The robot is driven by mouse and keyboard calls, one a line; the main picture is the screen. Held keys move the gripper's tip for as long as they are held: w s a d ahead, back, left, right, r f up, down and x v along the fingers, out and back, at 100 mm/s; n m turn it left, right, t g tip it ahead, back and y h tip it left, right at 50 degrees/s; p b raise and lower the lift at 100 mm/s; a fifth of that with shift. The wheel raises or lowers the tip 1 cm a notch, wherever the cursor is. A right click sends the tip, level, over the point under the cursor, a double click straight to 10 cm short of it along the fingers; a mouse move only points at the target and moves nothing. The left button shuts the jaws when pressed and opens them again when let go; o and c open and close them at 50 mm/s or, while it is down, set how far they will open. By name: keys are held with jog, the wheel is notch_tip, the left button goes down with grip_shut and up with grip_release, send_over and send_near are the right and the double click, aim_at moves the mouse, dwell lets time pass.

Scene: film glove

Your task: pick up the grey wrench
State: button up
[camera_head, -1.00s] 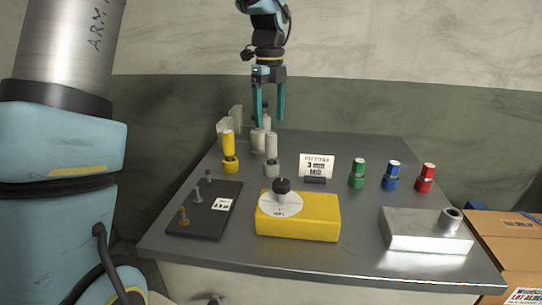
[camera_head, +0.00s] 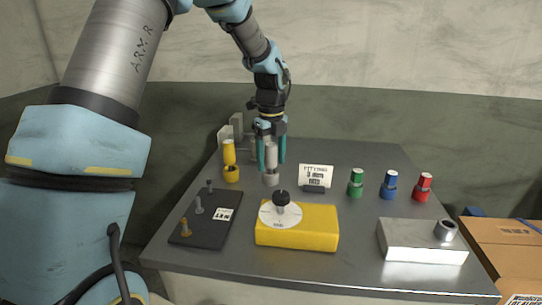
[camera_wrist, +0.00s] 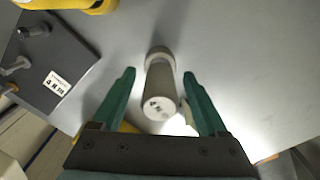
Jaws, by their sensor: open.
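The grey wrench (camera_head: 270,178), a pale grey upright cylinder with a wider collar at its foot, stands on the table behind the yellow block. My gripper (camera_head: 271,166) points down over it, with teal fingers on either side. In the wrist view the grey wrench (camera_wrist: 160,92) lies between the two open fingers of my gripper (camera_wrist: 159,75), with a gap visible on each side. Its end has small dark lettering. The fingers partly cover it in the head view.
The yellow block (camera_head: 318,228) with a black knob stands in front. The yellow tool (camera_head: 229,158) stands close at left, near a dark plate (camera_head: 191,232) with pegs. A sign and green, blue and red cylinders (camera_head: 423,188) stand to the right. The right front holds a metal block (camera_head: 405,240).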

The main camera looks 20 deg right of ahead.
jog(key=shift+f, duration=0.15)
grip_shut()
dwell(0.5)
